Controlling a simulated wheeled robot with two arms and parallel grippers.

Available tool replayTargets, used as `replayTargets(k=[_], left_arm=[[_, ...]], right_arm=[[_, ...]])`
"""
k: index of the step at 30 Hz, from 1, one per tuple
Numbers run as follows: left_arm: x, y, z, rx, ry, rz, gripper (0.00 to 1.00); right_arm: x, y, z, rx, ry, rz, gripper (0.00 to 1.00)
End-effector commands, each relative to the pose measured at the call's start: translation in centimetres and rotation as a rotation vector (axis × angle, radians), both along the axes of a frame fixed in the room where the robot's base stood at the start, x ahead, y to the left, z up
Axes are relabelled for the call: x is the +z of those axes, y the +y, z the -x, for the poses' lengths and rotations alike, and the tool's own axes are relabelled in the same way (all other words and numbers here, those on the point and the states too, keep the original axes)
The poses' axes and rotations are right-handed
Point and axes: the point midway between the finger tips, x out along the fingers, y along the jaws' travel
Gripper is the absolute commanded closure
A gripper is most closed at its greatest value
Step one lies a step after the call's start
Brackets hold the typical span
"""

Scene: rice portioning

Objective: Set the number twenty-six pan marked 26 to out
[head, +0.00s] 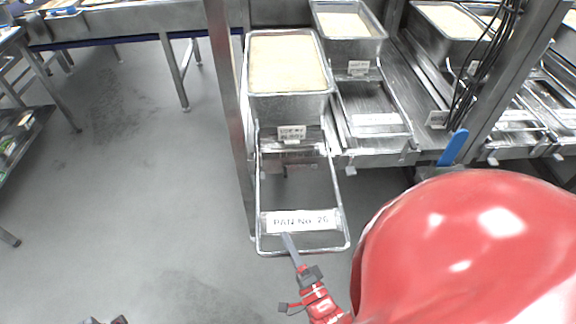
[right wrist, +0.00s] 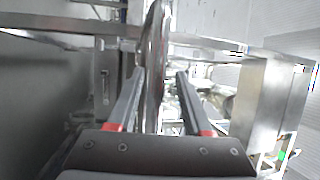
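The pan frame marked "PAN No. 26" (head: 301,222) is a wire-rimmed metal slide that sticks out toward me from the rack, past the front edge. Its metal pan (head: 290,107), full of pale rice, sits at the rack end. My right gripper (head: 287,240) is at the frame's front bar, just below the label. In the right wrist view, my right gripper's fingers (right wrist: 159,78) are apart, with a shiny metal bar (right wrist: 154,65) between them. A gap shows on the right finger's side. Only a dark bit of my left gripper (head: 105,321) shows at the bottom edge.
A metal post (head: 228,110) stands just left of the frame. More rice pans, such as one behind (head: 345,45), sit on slides to the right. A blue handle (head: 453,148) stands right of the frame. The grey floor (head: 130,200) to the left is clear.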

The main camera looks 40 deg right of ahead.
Motion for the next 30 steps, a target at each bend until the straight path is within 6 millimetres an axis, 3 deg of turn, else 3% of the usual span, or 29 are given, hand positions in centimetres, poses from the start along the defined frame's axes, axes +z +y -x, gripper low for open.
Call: replayTargets(k=[8, 13, 24, 30], left_arm=[[-0.1, 0.0, 0.0, 0.000, 0.000, 0.000, 1.00], [-0.7, 0.0, 0.0, 0.000, 0.000, 0.000, 1.00], [-3.0, 0.0, 0.0, 0.000, 0.000, 0.000, 1.00], [-3.8, 0.0, 0.0, 0.000, 0.000, 0.000, 1.00]], right_arm=[[-0.3, 0.0, 0.2, -0.001, 0.007, -0.001, 0.51], [-1.0, 0.3, 2.0, 0.001, 0.012, -0.002, 0.51], [-2.9, 1.7, 11.4, 0.002, 0.013, -0.002, 0.51], [-3.4, 2.2, 15.2, -0.001, 0.009, -0.001, 0.51]])
